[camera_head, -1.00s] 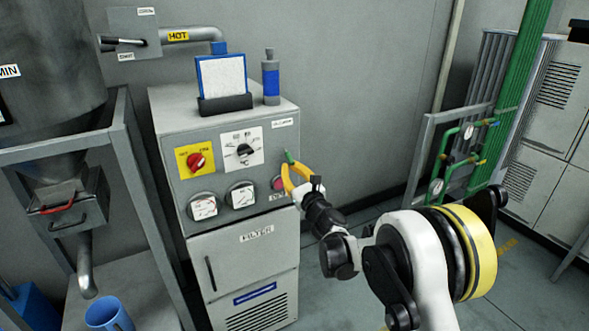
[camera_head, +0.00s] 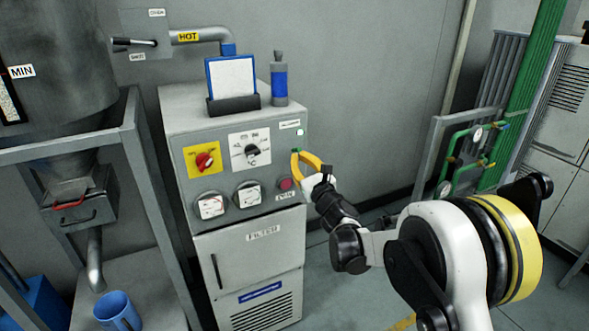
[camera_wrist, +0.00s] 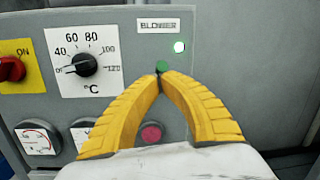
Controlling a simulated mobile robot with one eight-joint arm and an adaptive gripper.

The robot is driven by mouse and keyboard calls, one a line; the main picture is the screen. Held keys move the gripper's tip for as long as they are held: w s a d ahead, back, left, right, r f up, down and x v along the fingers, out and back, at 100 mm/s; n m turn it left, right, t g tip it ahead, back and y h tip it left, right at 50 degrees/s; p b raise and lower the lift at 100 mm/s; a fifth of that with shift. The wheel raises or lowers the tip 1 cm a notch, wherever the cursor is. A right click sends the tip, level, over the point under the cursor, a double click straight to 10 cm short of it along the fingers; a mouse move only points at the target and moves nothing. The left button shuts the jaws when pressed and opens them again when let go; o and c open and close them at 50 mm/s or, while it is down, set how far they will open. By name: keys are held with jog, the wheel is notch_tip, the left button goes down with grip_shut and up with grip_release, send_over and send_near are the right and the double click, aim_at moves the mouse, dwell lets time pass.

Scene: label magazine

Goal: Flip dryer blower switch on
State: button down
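The dryer control box (camera_head: 236,119) stands at the middle left in the head view. The green blower switch (camera_wrist: 162,66) sits below the BLOWER label (camera_wrist: 159,26) on its panel; in the head view only a bit of green shows at the fingertips. My gripper (camera_wrist: 159,80) has its yellow fingertips together just under the switch, seemingly touching it. It also shows at the panel's right side in the head view (camera_head: 297,156). The fingers hide the lower part of the switch. A small lamp (camera_wrist: 179,47) above and right of the switch glows white-green.
The panel also bears a temperature dial (camera_wrist: 85,64), a red knob on yellow (camera_head: 205,160), two gauges and a red button (camera_wrist: 151,134). A clipboard holder (camera_head: 233,103) and blue bottle (camera_head: 279,82) stand on top. Open floor lies to the right.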

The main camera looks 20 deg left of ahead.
jog(key=shift+r, duration=0.45)
dwell(0.5)
jog(key=s+d+r+p, duration=0.3)
jog(key=s+d+r, duration=0.2)
jog(key=r, duration=0.3)
jog(key=shift+s+d, duration=0.3)
jog(key=shift+d, duration=0.2)
